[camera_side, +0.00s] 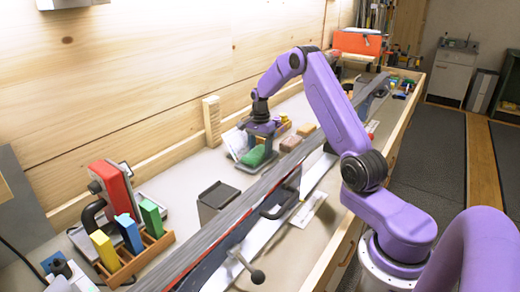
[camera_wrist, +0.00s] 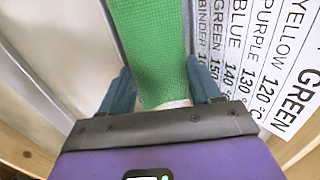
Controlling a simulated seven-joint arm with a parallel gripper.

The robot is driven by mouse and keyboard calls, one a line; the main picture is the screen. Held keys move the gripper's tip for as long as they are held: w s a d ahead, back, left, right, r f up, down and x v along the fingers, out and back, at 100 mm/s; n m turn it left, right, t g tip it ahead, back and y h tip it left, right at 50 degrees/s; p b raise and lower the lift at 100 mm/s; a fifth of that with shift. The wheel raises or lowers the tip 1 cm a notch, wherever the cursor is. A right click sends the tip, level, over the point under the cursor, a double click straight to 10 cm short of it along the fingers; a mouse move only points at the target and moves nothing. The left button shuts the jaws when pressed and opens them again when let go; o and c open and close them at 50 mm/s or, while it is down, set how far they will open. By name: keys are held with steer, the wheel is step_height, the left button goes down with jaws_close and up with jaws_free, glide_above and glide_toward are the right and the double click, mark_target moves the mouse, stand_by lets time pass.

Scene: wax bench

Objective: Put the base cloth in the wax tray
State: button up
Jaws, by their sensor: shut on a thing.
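A green cloth-like piece with a woven texture (camera_wrist: 150,50) fills the space between my fingers in the wrist view; I take it as the base cloth. It also shows in the side view (camera_side: 255,157), just below my gripper (camera_side: 260,139). My gripper is shut on it, with a blue-grey finger on each side in the wrist view (camera_wrist: 161,92). I cannot tell whether the cloth touches the surface under it. A wooden tray (camera_side: 142,263) with upright yellow, blue and green wax blocks stands at the front left in the side view, well apart from my gripper.
A printed card (camera_wrist: 265,55) with colour names and temperatures lies beside the cloth. A dark open box (camera_side: 216,203) and a red iron (camera_side: 113,188) stand between gripper and front left. A long ski (camera_side: 240,225) runs along the bench. Brown blocks (camera_side: 289,144) sit right of my gripper.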

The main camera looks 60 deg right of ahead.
mark_target(260, 150)
steer(key=shift+f, duration=0.25)
steer(key=shift+f, duration=0.2)
steer(key=o, duration=0.7)
steer(key=shift+o, duration=0.2)
steer(key=shift+r, duration=0.1)
step_height(260, 150, up, 12)
steer(key=shift+r, duration=0.1)
